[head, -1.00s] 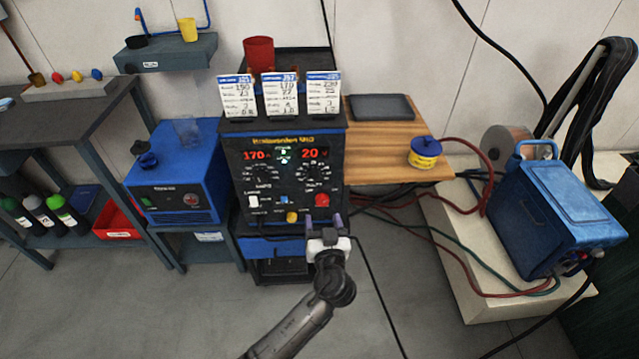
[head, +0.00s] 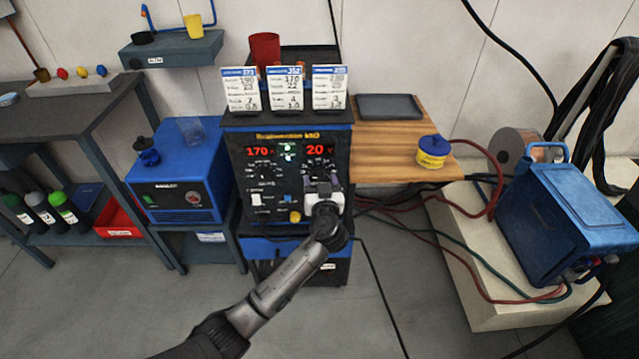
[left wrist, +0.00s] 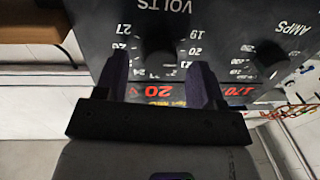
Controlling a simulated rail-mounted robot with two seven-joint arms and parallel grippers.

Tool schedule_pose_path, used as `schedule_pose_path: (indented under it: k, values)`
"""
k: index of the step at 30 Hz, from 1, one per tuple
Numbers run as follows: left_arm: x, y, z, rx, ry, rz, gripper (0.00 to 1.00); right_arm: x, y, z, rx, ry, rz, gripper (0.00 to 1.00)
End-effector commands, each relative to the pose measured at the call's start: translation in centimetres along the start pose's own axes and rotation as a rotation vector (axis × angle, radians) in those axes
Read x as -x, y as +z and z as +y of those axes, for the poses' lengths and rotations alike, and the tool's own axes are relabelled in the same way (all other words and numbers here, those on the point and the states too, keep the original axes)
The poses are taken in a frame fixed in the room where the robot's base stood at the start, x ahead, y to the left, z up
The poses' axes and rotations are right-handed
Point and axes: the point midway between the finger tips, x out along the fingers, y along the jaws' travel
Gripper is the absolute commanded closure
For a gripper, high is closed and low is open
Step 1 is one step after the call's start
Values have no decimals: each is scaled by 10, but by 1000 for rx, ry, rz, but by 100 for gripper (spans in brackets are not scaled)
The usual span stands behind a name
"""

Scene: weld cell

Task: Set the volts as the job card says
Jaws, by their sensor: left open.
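The welder (head: 286,150) has a black front panel with red displays reading 170 amps and 20 volts. In the left wrist view the panel is upside down; the dark volts knob (left wrist: 158,45) sits inside a ring of numbers. My left gripper (head: 320,180) is open in front of this knob. In the left wrist view its fingers (left wrist: 160,75) stand to either side of the knob's lower part; contact cannot be told. Three job cards stand on the welder: left (head: 240,90), middle (head: 285,90), right (head: 330,90). The middle one appears to read 170 and 22.
The amps knob (left wrist: 270,55) is beside the volts dial. A blue unit (head: 180,175) stands left of the welder. A wooden shelf (head: 390,155) with a blue-and-yellow tub (head: 432,152) is to the right. Cables hang below the shelf.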

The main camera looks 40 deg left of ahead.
Motion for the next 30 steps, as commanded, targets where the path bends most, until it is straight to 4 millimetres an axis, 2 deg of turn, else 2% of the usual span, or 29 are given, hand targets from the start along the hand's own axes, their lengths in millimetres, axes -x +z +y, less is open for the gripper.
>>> schedule_pose_path:
  k: [6, 15, 30]
  values:
    - [-10, 0, 0, 0, 0, 1, 37, -3, 1, 0, 0, 0, 0, 57]
    - [-10, 0, 0, 0, 0, 0, 38, -3, 1, 2, 6, 4, 0, 57]
    - [-10, 0, 0, 0, 0, 0, 86, -3, 1, 2, 8, 6, 0, 57]
